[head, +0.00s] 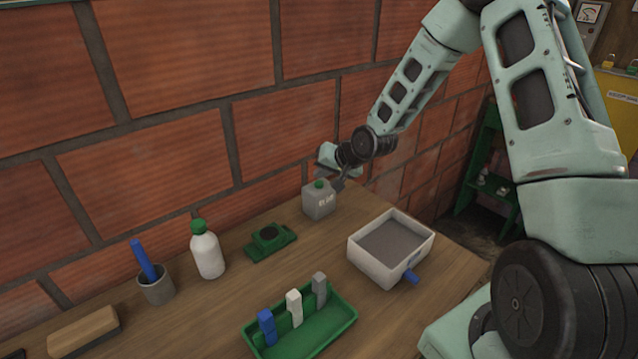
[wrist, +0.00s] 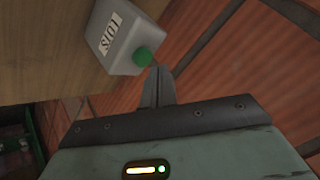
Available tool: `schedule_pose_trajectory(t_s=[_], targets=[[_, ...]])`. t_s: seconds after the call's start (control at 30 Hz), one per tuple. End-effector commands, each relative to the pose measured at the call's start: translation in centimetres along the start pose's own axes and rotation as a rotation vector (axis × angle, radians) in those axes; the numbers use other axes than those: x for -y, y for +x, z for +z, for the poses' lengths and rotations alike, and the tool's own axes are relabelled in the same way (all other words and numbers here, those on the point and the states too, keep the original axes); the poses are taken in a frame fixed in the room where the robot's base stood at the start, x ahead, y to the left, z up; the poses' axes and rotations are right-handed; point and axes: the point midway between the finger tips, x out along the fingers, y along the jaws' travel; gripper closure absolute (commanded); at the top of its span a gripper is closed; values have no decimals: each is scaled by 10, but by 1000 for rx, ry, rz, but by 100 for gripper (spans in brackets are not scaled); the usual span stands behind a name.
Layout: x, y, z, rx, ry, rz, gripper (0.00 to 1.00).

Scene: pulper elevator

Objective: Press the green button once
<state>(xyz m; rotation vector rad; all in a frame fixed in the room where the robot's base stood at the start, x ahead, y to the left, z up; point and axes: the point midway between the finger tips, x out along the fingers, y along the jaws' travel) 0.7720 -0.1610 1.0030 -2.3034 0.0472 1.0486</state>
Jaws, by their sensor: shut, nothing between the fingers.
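The green button (head: 319,184) sits on top of a small grey box (head: 319,204) with a white label, at the back of the wooden table. In the wrist view the green button (wrist: 143,57) sticks out from the grey box (wrist: 117,38). My gripper (head: 340,184) is shut and empty. Its fingertips (wrist: 158,72) are right beside the button in the wrist view. I cannot tell whether they touch it. In the head view the gripper comes in from the upper right, close to the button's right side.
On the table (head: 215,297) stand a white open box (head: 362,262) with a blue handle, a green tray (head: 338,329) with several upright blocks, a green-capped bottle (head: 207,254), a green pad (head: 256,249), a cup (head: 156,290) and a brush (head: 84,331). A brick wall (head: 180,110) rises behind.

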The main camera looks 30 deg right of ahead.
Motion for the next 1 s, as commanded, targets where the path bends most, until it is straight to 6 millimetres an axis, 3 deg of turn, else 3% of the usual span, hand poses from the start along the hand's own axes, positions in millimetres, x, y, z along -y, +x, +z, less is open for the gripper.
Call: schedule_pose_trajectory(t_s=[1.0], targets=[[-6,8,6,0,0,0,100]])
